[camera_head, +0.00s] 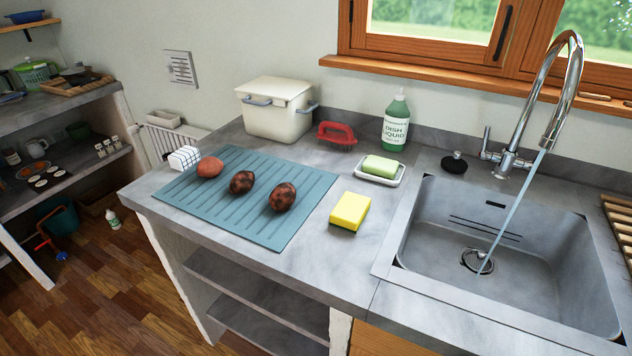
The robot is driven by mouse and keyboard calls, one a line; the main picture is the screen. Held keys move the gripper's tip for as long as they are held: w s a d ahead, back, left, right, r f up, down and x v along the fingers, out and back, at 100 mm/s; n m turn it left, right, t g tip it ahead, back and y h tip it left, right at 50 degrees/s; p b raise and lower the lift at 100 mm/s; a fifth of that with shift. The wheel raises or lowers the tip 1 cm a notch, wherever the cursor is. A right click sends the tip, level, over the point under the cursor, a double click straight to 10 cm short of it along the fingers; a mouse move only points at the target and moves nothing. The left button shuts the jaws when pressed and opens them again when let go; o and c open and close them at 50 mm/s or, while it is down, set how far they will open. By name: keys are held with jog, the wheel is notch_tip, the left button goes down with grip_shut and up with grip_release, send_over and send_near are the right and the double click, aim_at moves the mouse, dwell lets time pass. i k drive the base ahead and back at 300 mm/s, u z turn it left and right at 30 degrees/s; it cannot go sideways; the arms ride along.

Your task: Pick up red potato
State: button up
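Three potato-like things lie in a row on a blue ribbed mat (275,238) on the counter. The left one is a smooth, plain reddish potato (210,167). The middle one is a dark, mottled red-brown potato (242,182). The right one is a larger mottled red-brown potato (282,197). All three lie apart from one another with nothing over them. My gripper is not in view.
A white gridded block (184,158) sits by the mat's left corner. Behind stand a cream bin (276,112), red brush (336,134) and dish liquid bottle (395,124). A yellow sponge (350,211) lies right of the mat. Water runs into the sink (530,275).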

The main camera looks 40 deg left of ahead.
aim_at(283, 195)
jog(key=z, duration=0.95)
jog(key=k, duration=1.5)
jog(key=u, duration=1.55)
jog(key=i, duration=1)
jog(key=z, duration=0.05)
